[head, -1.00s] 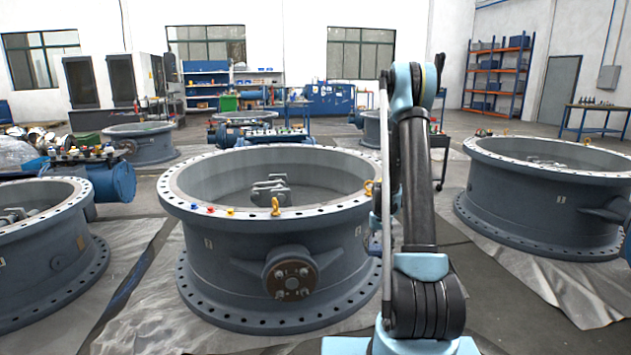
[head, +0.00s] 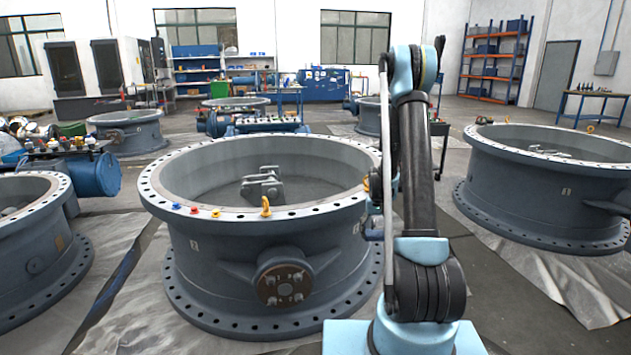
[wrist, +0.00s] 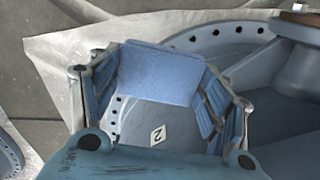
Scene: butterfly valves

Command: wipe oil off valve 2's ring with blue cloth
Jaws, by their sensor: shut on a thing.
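A large grey valve (head: 225,250) stands at the centre of the head view, its flat bolt-hole ring (head: 320,209) on top. In the wrist view a tag reading 2 (wrist: 157,135) shows on a grey valve body below my gripper. My gripper (wrist: 160,78) is shut on a folded blue cloth (wrist: 158,73), held between its blue-padded fingers. The cloth appears apart from the valve's surface. In the head view my arm hides most of the gripper, beside the valve's right side. I cannot make out oil on the ring.
A yellow eyebolt (head: 266,207) and small blue, red and yellow pieces (head: 194,209) sit on the ring's near edge. Other valves stand at left (head: 30,240) and right (head: 540,195). Grey sheeting (head: 575,290) covers floor around them; bare floor shows between the centre and right valves.

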